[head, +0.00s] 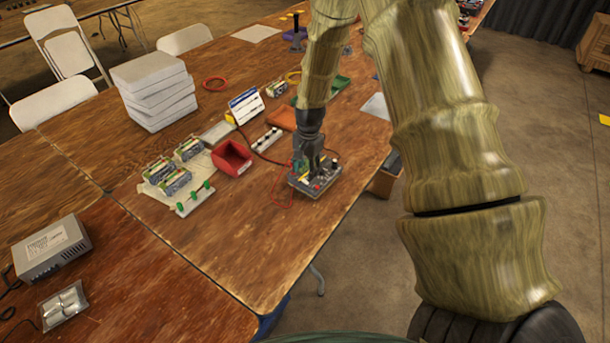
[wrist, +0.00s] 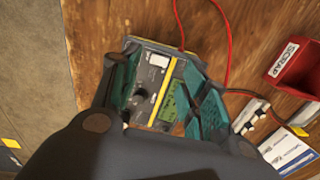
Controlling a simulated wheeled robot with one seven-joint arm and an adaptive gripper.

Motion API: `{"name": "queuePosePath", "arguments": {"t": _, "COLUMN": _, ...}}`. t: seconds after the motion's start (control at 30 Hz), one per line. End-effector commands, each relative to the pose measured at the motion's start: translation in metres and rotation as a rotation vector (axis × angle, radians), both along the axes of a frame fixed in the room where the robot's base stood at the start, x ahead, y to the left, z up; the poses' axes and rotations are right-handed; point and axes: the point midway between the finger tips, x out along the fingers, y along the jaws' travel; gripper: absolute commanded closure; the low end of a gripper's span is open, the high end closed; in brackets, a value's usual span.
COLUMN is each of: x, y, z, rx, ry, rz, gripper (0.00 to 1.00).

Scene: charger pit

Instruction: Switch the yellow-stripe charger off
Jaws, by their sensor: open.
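The yellow-stripe charger (head: 327,181) is a dark grey box near the table's right edge in the head view. In the wrist view the charger (wrist: 143,72) shows a yellow stripe, a dark round knob, a pale square part and a greenish panel. My gripper (head: 308,166) points down over it. In the wrist view my gripper (wrist: 155,88) is open, its teal finger pads on either side of the charger's face, with nothing between them held. I cannot tell whether the fingers touch it. Part of the charger is hidden behind the gripper.
A red scrap bin (head: 232,158), also in the wrist view (wrist: 293,72), stands left of the charger. Red wires run across the table. Battery packs (head: 176,181), a white rack with green pieces (head: 195,199) and a blue-white box (head: 245,105) lie further left.

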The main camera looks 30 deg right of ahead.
Motion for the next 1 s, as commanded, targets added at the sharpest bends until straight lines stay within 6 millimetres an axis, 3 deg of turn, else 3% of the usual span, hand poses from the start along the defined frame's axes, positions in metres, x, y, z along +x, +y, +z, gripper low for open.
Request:
{"name": "queuePosePath", "arguments": {"t": 0.4, "x": 0.002, "y": 0.001, "z": -0.038, "rx": 0.001, "ry": 0.001, "rz": 0.001, "gripper": 0.55}}
{"name": "queuePosePath", "arguments": {"t": 0.83, "x": 0.003, "y": 0.001, "z": -0.044, "rx": 0.0, "ry": 0.0, "rz": 0.001, "gripper": 0.55}}
{"name": "queuePosePath", "arguments": {"t": 1.0, "x": 0.003, "y": 0.001, "z": -0.044, "rx": 0.0, "ry": 0.0, "rz": 0.001, "gripper": 0.84}}
